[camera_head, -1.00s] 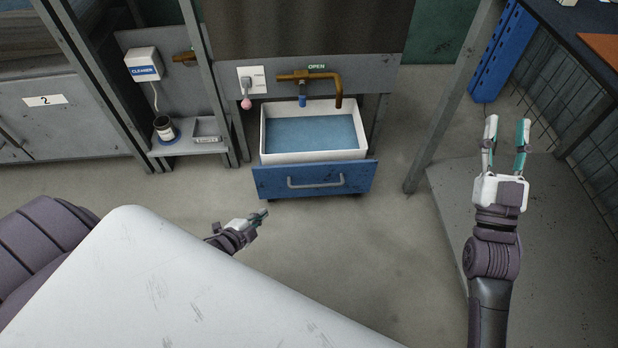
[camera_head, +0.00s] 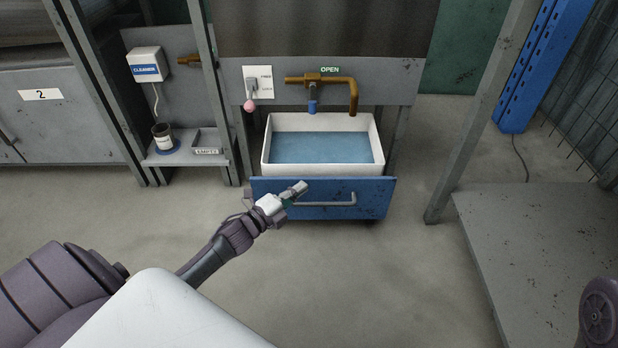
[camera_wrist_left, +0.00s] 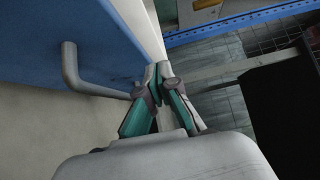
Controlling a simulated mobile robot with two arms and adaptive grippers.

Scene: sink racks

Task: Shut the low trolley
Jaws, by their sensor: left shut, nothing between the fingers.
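The low trolley has a blue front panel (camera_head: 372,208) with a grey bar handle (camera_head: 330,204). It stands out from under the grey counter, carrying a white basin (camera_head: 378,152) of blue water. My left gripper (camera_head: 302,187) is shut and empty, in front of the panel's left part beside the handle's left end. In the left wrist view my left gripper's fingertips (camera_wrist_left: 159,72) are together close to the blue panel (camera_wrist_left: 100,35), with the handle (camera_wrist_left: 70,65) to their left. I cannot tell whether they touch it. My right gripper is out of view; only part of that arm shows at lower right.
A brown tap (camera_head: 352,92) overhangs the basin below an OPEN label (camera_head: 329,69). A switch with a pink knob (camera_head: 249,105) is left of it. A grey post (camera_head: 470,130) and low platform (camera_head: 550,230) stand at right. The floor in front is clear.

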